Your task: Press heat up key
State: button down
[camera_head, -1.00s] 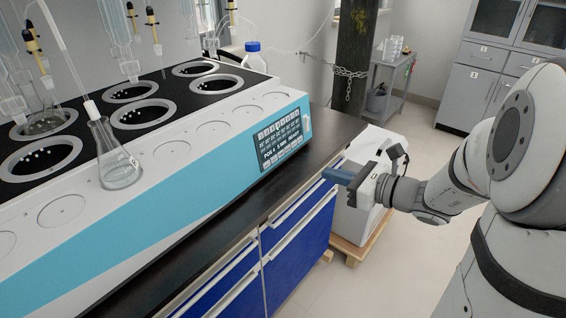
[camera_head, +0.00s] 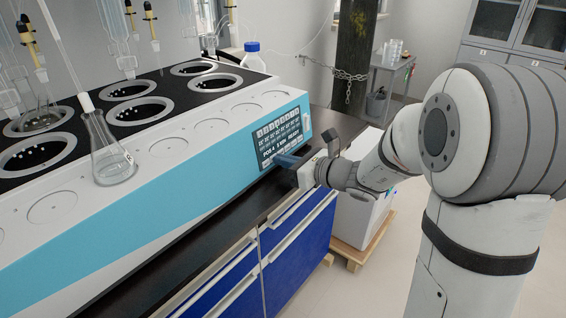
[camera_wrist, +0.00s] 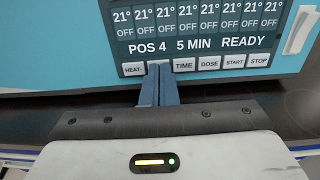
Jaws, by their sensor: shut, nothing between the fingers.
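The distiller's control panel (camera_head: 279,137) is a dark display on the blue front of the long machine. In the wrist view the panel (camera_wrist: 200,42) reads POS 4, 5 MIN, READY, with 21° and OFF in each column. Its bottom row shows a HEAT key (camera_wrist: 132,69), then TIME (camera_wrist: 184,65), DOSE, START and STOP. My gripper (camera_wrist: 159,66) is shut and empty. Its blue fingertips cover the key between HEAT and TIME, so that label is hidden. In the head view my gripper (camera_head: 280,160) reaches the panel's lower edge. I cannot tell whether it touches.
The dark countertop (camera_head: 215,221) runs below the machine, with blue drawers (camera_head: 300,245) under it. A glass flask (camera_head: 112,160) stands on the machine at left, and a blue-capped bottle (camera_head: 252,57) stands behind it. Open floor lies to the right.

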jog(key=shift+w, duration=0.1)
jog(key=shift+w+a+b, duration=0.2)
jog(key=shift+a+b, duration=0.2)
jog(key=shift+a, duration=0.1)
jog(key=shift+r, duration=0.2)
jog(key=shift+d, duration=0.1)
jog(key=shift+s+d, duration=0.15)
jog(key=shift+d, duration=0.15)
jog(key=p+v, duration=0.2)
jog(key=v, duration=1.1)
jog(key=shift+s+d+p, duration=0.3)
jog(key=shift+p, duration=0.1)
jog(key=shift+a+f, duration=0.1)
dwell(1.3)
